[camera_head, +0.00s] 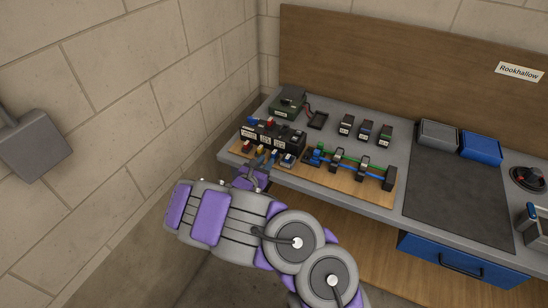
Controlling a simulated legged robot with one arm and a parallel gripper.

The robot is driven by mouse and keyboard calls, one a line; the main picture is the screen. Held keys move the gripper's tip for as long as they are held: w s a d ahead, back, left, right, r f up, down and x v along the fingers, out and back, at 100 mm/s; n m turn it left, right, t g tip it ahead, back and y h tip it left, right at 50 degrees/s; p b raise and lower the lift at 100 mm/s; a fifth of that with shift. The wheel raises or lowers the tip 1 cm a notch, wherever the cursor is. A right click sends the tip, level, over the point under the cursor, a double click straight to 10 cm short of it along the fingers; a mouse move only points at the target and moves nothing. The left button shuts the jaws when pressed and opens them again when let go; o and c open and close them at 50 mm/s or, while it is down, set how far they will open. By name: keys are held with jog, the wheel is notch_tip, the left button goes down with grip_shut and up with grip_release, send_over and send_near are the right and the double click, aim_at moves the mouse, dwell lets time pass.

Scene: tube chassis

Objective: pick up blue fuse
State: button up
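A row of small coloured pieces stands on the front left of a wooden board, in front of black blocks. They look like fuses: a red one (247,147), a yellow one (261,150) and a blue one (288,159) at the right end. My gripper (263,164) is at the board's front edge, just left of the blue fuse and close to the row. My purple and grey arm fills the lower middle. The fingertips are small and overlap the row, so I cannot tell whether they are open, or touch a fuse.
Black blocks (270,134) with blue and red tops stand behind the row. To the right is a board with green and blue tubes (345,165). A dark green box (290,101) and several small modules stand behind. A dark mat (455,195) lies clear at right, with grey and blue bins behind.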

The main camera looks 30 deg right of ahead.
aim_at(273, 155)
jog(key=x, duration=0.1)
jog(key=b+x, duration=0.1)
jog(key=x, duration=0.3)
jog(key=shift+d+f+b, duration=0.1)
jog(key=shift+f+b, duration=0.25)
jog(key=shift+w+d, duration=0.2)
jog(key=shift+c, duration=0.2)
grip_shut()
jog(key=shift+a, duration=0.1)
